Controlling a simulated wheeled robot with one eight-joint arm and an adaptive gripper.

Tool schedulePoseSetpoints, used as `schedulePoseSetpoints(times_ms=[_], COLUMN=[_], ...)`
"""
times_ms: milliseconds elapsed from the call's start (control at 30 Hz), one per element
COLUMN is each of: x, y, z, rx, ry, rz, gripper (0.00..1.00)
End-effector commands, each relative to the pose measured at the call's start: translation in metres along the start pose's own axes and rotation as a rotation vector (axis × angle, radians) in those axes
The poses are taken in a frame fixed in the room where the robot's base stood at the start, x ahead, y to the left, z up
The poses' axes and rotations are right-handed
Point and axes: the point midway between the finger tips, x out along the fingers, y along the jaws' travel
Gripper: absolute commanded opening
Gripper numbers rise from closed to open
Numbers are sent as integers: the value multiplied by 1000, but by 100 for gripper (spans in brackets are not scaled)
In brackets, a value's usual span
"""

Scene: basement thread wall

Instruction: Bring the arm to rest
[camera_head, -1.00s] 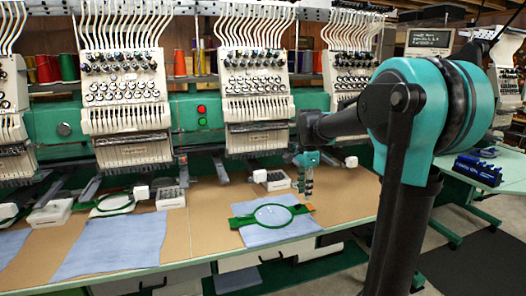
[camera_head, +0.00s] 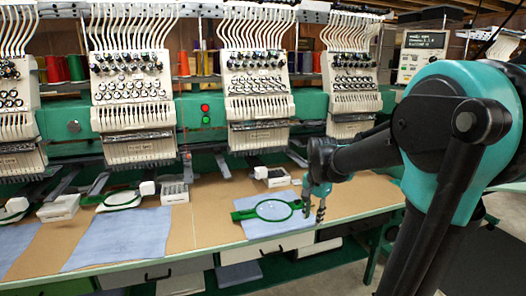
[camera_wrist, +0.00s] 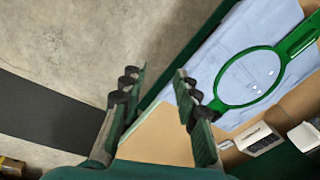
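My gripper (camera_head: 314,203) hangs in front of the embroidery machines, near the table's front edge, just right of a green embroidery hoop (camera_head: 237,214). In the wrist view my gripper (camera_wrist: 160,88) is open, with a clear gap between its two fingers and nothing between them. The green hoop (camera_wrist: 218,92) lies on a light blue cloth (camera_wrist: 190,60) to the right of the fingers. The same blue cloth (camera_head: 272,228) shows on the table in the head view. My gripper is apart from the hoop.
The brown table (camera_head: 215,200) carries another blue cloth (camera_head: 120,240) and small white boxes (camera_head: 175,193). Embroidery machine heads (camera_head: 258,70) stand along the back. Bare floor (camera_wrist: 75,40) lies beyond the table edge in the wrist view.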

Motion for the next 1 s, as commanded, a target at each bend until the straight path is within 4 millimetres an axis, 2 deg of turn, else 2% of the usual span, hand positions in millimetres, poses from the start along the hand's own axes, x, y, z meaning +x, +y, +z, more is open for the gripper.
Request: schedulePoseSetpoints(times_ms=[167,300,400,500,633,1000], x=[33,66,83,94,100,100], y=[48,95,120,136,144,144], z=[29,59,76,88,94,94], rx=[-259,-528,-679,-779,-836,-842], ry=[59,133,182,215,234,235], rz=[-52,-86,-97,-99,-98,-98], gripper=[31,31,31,31,31,31])
